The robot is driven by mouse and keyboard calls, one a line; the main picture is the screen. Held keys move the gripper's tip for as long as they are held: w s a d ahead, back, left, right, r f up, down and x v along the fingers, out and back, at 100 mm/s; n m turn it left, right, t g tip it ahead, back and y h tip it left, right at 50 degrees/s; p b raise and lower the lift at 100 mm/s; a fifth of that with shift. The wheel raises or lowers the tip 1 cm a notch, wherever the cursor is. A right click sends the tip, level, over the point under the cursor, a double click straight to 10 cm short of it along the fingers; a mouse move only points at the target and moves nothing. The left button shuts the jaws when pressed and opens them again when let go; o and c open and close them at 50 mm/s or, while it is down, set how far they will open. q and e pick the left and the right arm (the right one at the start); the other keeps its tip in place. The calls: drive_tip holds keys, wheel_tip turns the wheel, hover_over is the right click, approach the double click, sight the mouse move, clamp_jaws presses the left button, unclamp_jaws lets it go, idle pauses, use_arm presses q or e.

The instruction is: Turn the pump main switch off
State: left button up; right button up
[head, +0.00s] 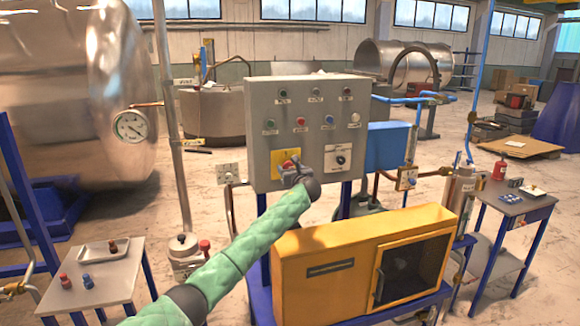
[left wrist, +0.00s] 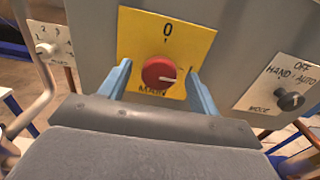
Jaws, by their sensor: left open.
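The pump main switch is a red round knob (left wrist: 159,72) on a yellow plate (left wrist: 190,42) marked 0 at the top and MAIN below. Its white pointer mark faces right, away from the 0. The yellow plate also shows low on the grey control panel (head: 262,125) in the head view, where my gripper partly covers the knob. My left gripper (head: 294,166) is in front of the switch. In the left wrist view its two blue fingers (left wrist: 161,88) stand open on either side of the knob, with gaps visible. I cannot tell how deep they reach. My right gripper is not in view.
A black mode selector (left wrist: 290,100) sits right of the switch, and a small numbered dial (left wrist: 46,48) at left. Lamps and buttons (head: 300,121) fill the panel above. A yellow pump housing (head: 350,255) stands below right. A blue box (head: 387,147) is behind the panel.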

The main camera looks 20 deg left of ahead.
use_arm(q)
drive_tip(key=shift+w+a, duration=0.1)
drive_tip(key=shift+w, duration=0.05)
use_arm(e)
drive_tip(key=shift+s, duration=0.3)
use_arm(q)
drive_tip(key=shift+w+f, duration=0.1)
drive_tip(key=c, duration=1)
drive_tip(key=shift+o, duration=0.2)
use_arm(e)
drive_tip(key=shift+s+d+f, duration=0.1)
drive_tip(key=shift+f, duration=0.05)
